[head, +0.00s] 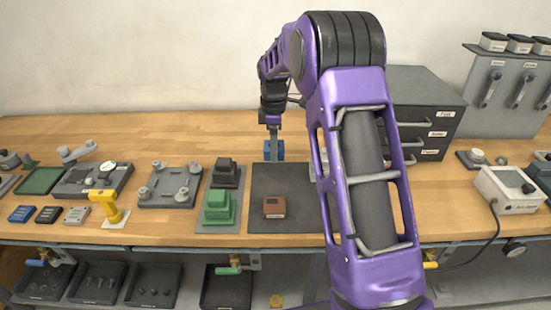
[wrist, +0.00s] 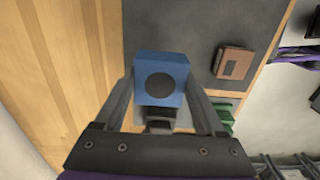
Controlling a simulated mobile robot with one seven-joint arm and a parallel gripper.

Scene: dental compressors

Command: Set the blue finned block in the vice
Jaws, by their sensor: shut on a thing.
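The blue finned block (head: 274,152) is at my gripper (head: 273,143), over the far edge of the dark mat in the head view. In the wrist view the block (wrist: 161,66) sits between the two fingers (wrist: 161,90), which are shut on it. A dark round spot shows on its face; I cannot make out fins. Whether its underside touches anything is unclear. I cannot pick out the vice for certain; my arm hides part of the bench to the right of the block.
The dark mat (head: 254,220) carries a brown block (head: 275,206). To its left stand a dark stepped block (head: 227,172) and a green stepped block (head: 218,206). Grey drawers (head: 425,105) stand behind my arm. Bare wood (head: 180,130) is free at the back left.

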